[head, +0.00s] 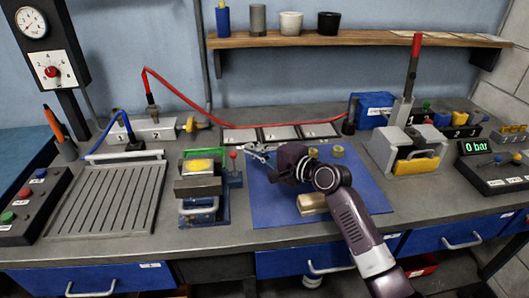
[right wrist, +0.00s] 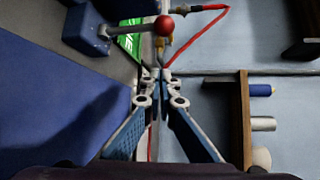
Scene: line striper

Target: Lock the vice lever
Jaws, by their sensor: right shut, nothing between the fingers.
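The vice (head: 200,187) stands left of the blue mat, with grey jaws around a yellow-topped block (head: 199,166). Its lever (head: 233,166) rises upright at the vice's right side and ends in a red ball knob (head: 233,154). My right gripper (head: 250,148) is shut and empty, just right of the knob, pointing left. In the right wrist view, the red knob (right wrist: 164,25) and its grey rod lie beyond the shut fingertips (right wrist: 157,82); I see no clear contact. My left gripper is not in view.
The blue mat (head: 280,205) lies under my right arm with a wooden piece (head: 312,203) on it. A slotted plate (head: 108,200) is left of the vice. A press with a red-tipped handle (head: 415,48) stands at right. A red hose (head: 180,90) hangs behind.

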